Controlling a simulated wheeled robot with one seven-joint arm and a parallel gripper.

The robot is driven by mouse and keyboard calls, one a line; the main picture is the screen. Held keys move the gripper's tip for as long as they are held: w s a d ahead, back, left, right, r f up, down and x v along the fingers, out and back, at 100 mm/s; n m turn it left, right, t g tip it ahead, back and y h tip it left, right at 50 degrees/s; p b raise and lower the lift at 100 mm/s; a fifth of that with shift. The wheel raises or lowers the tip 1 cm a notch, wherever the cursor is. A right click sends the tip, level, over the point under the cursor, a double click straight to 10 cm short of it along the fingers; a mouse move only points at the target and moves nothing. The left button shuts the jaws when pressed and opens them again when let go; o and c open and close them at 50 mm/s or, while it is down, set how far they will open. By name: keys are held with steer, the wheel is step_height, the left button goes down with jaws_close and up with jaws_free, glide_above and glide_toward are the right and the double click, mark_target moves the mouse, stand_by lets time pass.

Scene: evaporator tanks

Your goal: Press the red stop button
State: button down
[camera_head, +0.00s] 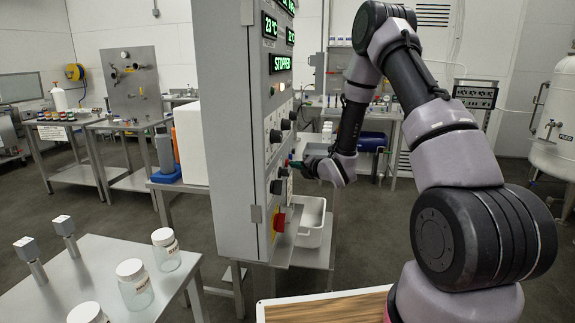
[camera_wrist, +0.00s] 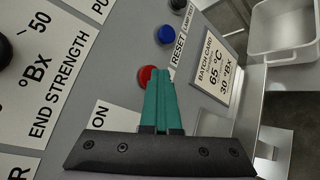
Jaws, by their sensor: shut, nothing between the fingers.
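The red button (camera_wrist: 147,74) is on the grey panel face in the wrist view, partly covered by my green fingertips. My gripper (camera_wrist: 160,72) is shut and empty, its tips overlapping the button's right side. I cannot tell whether they touch it. The head view shows my gripper (camera_head: 298,164) close to the front of the control cabinet (camera_head: 226,130). The red button cannot be made out there. A green display (camera_head: 281,63) on the cabinet reads STOPPED.
A blue button (camera_wrist: 166,34) beside a RESET label sits above the red one. A batch card (camera_wrist: 216,72) is to the right. Black knobs (camera_head: 275,136) and a red-and-yellow switch (camera_head: 279,220) are on the cabinet. A table with jars (camera_head: 134,285) stands front left.

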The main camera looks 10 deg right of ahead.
steer(key=s+d, duration=0.1)
steer(key=d, duration=0.4)
steer(key=shift+s+d, duration=0.4)
stand_by(0.4)
steer(key=s+d+r+m+g+h, duration=0.1)
steer(key=s+d+r+m+h, duration=0.15)
steer(key=r+m, duration=0.4)
steer(key=s+d+r+m+h, duration=0.25)
steer(key=r+m, duration=0.25)
steer(key=r, duration=0.3)
steer(key=s+d+r+m+g+h, duration=0.1)
steer(key=s+d+r+m+h, duration=0.2)
steer(key=r+m, duration=0.35)
steer(key=s+a+r+m+g+y, duration=0.1)
steer(key=s+m, duration=0.4)
steer(key=s, duration=0.5)
steer(key=s+a+r+m+g+y, duration=0.1)
steer(key=s+r+m, duration=0.3)
steer(key=s, duration=0.6)
steer(key=s+a+r+m+g+y, duration=0.1)
steer(key=s+a+r+m+g, duration=0.1)
steer(key=s+m, duration=0.5)
steer(key=s+r, duration=0.1)
steer(key=s, duration=0.2)
steer(key=shift+a+g, duration=0.3)
